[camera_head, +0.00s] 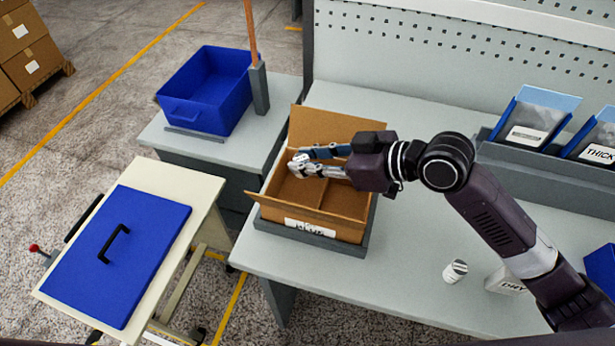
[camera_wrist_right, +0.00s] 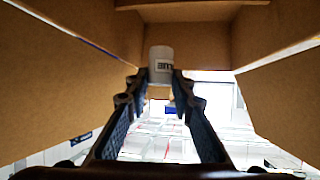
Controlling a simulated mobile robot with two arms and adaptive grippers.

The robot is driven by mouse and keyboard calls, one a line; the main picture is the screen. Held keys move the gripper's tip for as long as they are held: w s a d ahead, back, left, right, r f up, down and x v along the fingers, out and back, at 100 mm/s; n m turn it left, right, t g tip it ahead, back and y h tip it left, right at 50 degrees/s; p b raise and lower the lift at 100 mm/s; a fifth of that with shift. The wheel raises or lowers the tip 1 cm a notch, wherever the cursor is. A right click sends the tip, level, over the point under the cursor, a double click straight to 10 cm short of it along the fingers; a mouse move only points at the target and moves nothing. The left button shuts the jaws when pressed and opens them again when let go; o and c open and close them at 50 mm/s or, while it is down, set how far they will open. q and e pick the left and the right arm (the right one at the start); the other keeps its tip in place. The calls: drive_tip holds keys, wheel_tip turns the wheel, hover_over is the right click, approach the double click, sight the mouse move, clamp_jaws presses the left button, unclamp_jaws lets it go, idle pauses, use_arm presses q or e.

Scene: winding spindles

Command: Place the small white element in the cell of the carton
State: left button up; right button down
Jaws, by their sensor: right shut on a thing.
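The open cardboard carton (camera_head: 340,226) stands on a dark grey tray on the workbench, with its flaps up and dividers inside. My right gripper (camera_head: 298,163) reaches in from the right over the carton's back left part. It is shut on the small white element (camera_head: 301,158), which shows between the fingertips. In the right wrist view the white element (camera_wrist_right: 161,65) has dark lettering and sits between the two fingers, with brown carton walls (camera_wrist_right: 60,80) around it. I cannot tell how deep it is in the cell. My left gripper is not in view.
A blue bin (camera_head: 208,92) is at back left. A blue lid (camera_head: 118,254) lies on a cart. The bench front is clear.

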drive_tip(key=shift+f, duration=0.85)
wheel_tip(320, 180, down, 4)
drive_tip(key=shift+f, duration=0.1)
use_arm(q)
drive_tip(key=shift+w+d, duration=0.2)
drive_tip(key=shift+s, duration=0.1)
use_arm(e)
drive_tip(key=shift+f, duration=0.1)
drive_tip(key=c, duration=2.1)
unclamp_jaws()
drive_tip(key=shift+f, duration=0.1)
drive_tip(key=shift+o, duration=0.7)
